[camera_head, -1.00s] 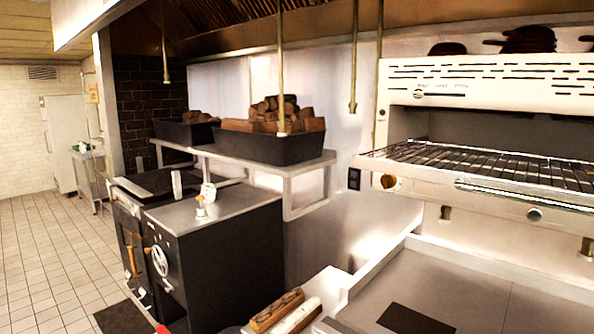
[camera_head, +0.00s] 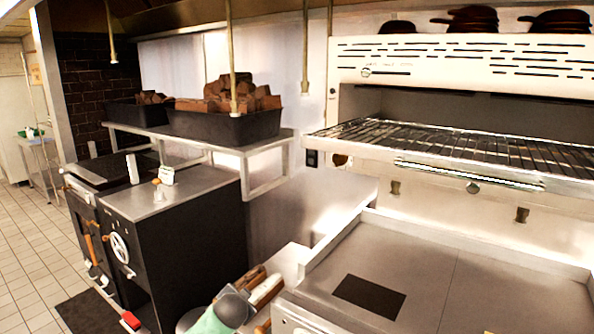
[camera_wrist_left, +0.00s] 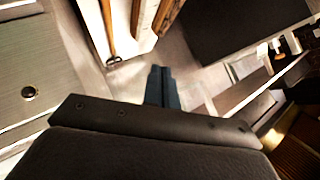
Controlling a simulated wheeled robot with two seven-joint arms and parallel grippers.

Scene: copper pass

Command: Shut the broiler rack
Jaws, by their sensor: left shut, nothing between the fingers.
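The broiler rack (camera_head: 430,143) is a wire grid in a steel frame. In the head view it sticks out in front of the open broiler cavity, at the upper right. A bright bar handle (camera_head: 468,176) runs along its front edge. The white slotted broiler hood (camera_head: 470,62) is above it. My left gripper (camera_wrist_left: 160,72) shows in the left wrist view with its dark fingers together and empty, apart from the rack. The rack cannot be made out in that view. My right gripper is not in view.
A flat steel griddle (camera_head: 425,270) with a dark plate (camera_head: 369,297) lies below the rack. Wooden-handled items (camera_head: 262,285) lie beside it. A black oven (camera_head: 175,235) and a shelf (camera_head: 270,148) with a filled black bin (camera_head: 222,128) stand left. Tiled floor is open at far left.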

